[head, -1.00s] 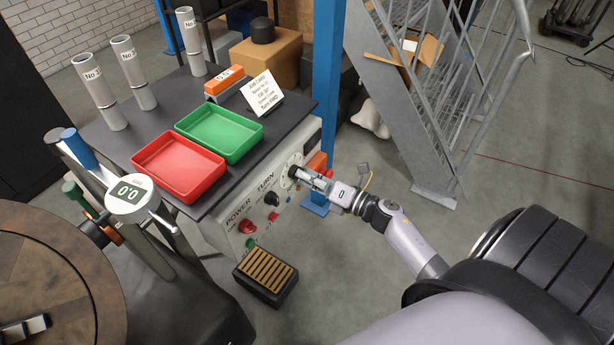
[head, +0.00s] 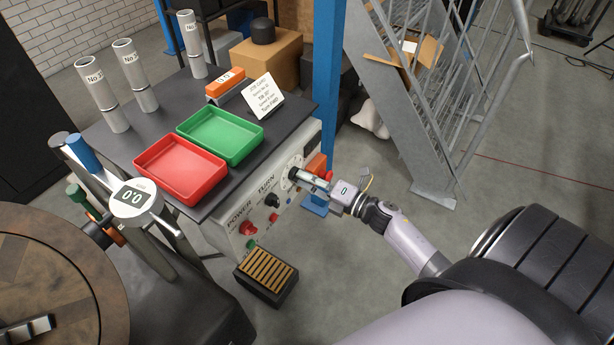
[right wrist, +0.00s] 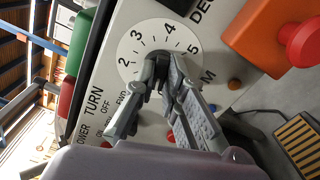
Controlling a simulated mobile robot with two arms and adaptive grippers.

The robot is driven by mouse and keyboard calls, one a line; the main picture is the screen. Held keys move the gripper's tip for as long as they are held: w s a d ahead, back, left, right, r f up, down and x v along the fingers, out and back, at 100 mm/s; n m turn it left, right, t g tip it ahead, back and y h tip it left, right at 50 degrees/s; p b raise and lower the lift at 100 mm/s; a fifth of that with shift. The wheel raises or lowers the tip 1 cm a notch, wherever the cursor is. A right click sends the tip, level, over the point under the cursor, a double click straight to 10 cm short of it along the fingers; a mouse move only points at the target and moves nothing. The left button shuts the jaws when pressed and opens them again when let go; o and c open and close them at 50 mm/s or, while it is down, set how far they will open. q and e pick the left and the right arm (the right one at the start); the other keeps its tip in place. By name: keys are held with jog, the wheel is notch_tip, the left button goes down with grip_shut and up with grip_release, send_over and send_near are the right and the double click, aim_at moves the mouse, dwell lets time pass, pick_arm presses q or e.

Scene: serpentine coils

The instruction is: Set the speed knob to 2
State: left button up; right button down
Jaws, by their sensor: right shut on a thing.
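The speed knob (head: 292,174) is a dark knob on the front of the grey control box, at the centre of a white dial (head: 294,161). In the right wrist view the dial (right wrist: 137,55) shows the numbers 2, 3, 4 and 5. My right gripper (head: 302,177) reaches the knob from the right. In the right wrist view its fingers (right wrist: 158,72) are closed around the knob and cover most of it and the lower dial. I cannot tell which number the knob points to. My left gripper is not in view.
An orange box with a red button (right wrist: 300,42) sits close beside the dial. A black TURN knob (head: 271,200) and a red POWER knob (head: 248,228) are left of it. Red (head: 141,160) and green (head: 262,135) trays stand on top.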

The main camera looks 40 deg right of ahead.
jog(key=shift+f+m+p, duration=0.2)
jog(key=shift+m+p, duration=1.9)
jog(key=shift+m, duration=5.9)
jog(key=c, duration=1.7)
grip_release()
jog(key=shift+o, duration=0.2)
jog(key=v, duration=1.2)
